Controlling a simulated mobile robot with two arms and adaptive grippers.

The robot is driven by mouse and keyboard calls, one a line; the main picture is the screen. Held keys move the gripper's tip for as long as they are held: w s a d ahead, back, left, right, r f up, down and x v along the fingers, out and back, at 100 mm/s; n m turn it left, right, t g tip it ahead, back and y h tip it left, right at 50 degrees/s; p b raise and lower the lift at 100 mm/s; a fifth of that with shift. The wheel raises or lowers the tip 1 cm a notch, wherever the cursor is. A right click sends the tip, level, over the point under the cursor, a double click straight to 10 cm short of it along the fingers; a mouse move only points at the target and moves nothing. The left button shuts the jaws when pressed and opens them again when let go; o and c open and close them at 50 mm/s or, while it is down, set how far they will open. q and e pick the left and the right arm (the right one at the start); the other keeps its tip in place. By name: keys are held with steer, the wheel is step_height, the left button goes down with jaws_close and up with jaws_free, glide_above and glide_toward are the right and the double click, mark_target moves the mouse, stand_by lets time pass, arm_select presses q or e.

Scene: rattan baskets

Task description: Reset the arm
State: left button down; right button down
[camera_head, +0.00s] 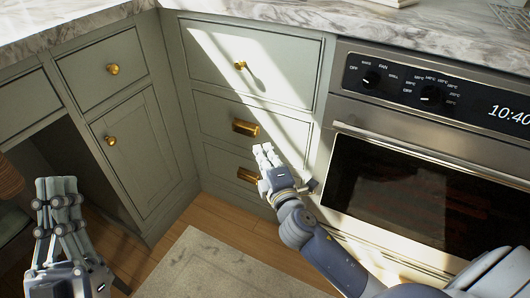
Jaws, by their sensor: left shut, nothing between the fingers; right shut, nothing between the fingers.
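My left gripper (58,190) is at the lower left, shut and empty, with its fingers pointing up the picture. It is in front of the dark opening under the left counter. My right gripper (264,149) is near the middle, shut and empty, at the end of my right arm, which comes in from the lower right. Its fingertips are in front of the lower drawers, close in the picture to the brass handle of the middle drawer (246,128) and the handle of the bottom drawer (248,175). I cannot tell whether it touches the drawer front.
An oven (400,150) with knobs and a clock stands at the right. Green cabinets (140,150) fill the corner under a marble counter (300,14). A grey rug (205,265) lies on the wooden floor. A brown woven thing (9,180) shows at the left edge.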

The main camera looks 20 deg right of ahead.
steer(key=shift+s+a, duration=0.1)
steer(key=shift+s, duration=0.2)
